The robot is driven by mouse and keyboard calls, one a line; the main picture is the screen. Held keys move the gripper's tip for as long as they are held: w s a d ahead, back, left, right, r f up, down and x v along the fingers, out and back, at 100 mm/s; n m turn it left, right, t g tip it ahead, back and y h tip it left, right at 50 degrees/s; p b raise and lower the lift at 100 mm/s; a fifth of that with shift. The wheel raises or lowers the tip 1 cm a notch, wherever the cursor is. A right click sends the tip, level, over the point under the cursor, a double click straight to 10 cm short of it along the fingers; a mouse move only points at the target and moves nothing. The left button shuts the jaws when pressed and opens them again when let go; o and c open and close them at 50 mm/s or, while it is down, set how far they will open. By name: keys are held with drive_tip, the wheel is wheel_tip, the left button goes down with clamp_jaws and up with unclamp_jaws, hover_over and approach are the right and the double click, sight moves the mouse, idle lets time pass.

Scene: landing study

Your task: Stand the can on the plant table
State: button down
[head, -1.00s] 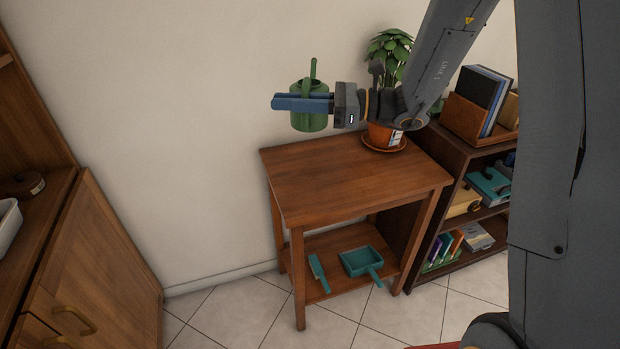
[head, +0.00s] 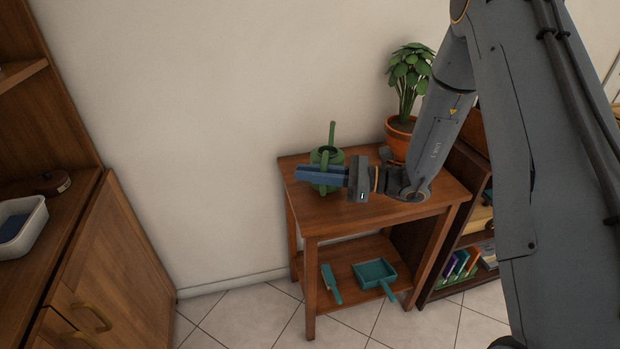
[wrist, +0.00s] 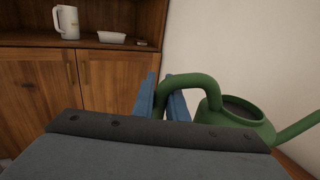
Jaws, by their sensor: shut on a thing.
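The green watering can (head: 327,157) is upright at the left part of the plant table (head: 333,210), close to the wall. Whether its base touches the tabletop is hard to tell, since my gripper covers part of it. My gripper (head: 318,176) is shut on the can. In the wrist view, the blue fingers (wrist: 162,105) are on either side of the can's curved handle (wrist: 188,82), and the can's body (wrist: 238,112) is to their right.
A potted plant (head: 403,125) stands at the table's back right. The lower shelf holds a teal dustpan (head: 374,273) and a teal brush (head: 330,283). A wooden cabinet (head: 110,255) with a white tray (head: 20,228) is at left. The table's front part is clear.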

drive_tip(key=shift+f, duration=0.85)
drive_tip(key=c, duration=1.8)
unclamp_jaws()
drive_tip(key=shift+f, duration=0.15)
drive_tip(key=shift+o, duration=0.2)
drive_tip(key=shift+f, duration=0.1)
